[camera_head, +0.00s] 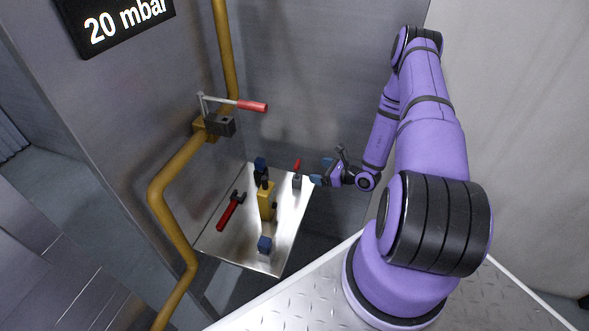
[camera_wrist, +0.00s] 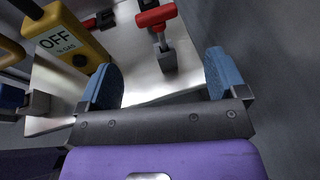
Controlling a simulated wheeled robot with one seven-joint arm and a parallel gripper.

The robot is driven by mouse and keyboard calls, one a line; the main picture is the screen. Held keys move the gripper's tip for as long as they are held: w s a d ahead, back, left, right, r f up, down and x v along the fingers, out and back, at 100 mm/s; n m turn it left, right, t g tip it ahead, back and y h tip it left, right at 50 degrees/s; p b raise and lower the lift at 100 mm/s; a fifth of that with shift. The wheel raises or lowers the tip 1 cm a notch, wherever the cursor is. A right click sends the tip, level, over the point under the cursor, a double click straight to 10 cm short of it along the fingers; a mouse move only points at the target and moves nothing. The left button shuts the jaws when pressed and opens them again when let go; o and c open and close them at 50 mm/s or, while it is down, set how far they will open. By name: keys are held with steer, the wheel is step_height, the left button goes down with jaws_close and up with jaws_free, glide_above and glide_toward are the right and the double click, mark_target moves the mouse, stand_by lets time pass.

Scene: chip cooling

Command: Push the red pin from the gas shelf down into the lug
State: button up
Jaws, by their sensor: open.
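The red pin (camera_head: 297,165) has a T-shaped red handle and stands upright in a small grey block (camera_head: 297,183) near the right edge of the steel gas shelf (camera_head: 225,245). In the wrist view the pin's handle (camera_wrist: 156,16) shows at the top, above its block (camera_wrist: 163,62). My gripper (camera_head: 321,172) is open and empty, just right of the pin and apart from it. Its blue fingers (camera_wrist: 163,80) are spread on either side of the block in the wrist view. A dark block (camera_head: 222,125) by the valve on the yellow pipe may be the lug; I cannot tell.
A yellow OFF-labelled body (camera_head: 267,203) stands mid-shelf, also in the wrist view (camera_wrist: 72,40). A red and black tool (camera_head: 230,211) lies left of it, a blue block (camera_head: 265,244) in front. The red-ended valve lever (camera_head: 252,105) projects right above the shelf. A pressure display (camera_head: 118,20) reads 20 mbar.

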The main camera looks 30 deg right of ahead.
mark_target(297, 169)
steer(key=shift+f+x, duration=0.2)
steer(key=shift+x, duration=2.45)
steer(key=shift+f+x, duration=0.2)
steer(key=shift+x, duration=2.5)
steer(key=shift+s, duration=0.15)
steer(key=c, duration=1)
steer(key=shift+c, duration=0.2)
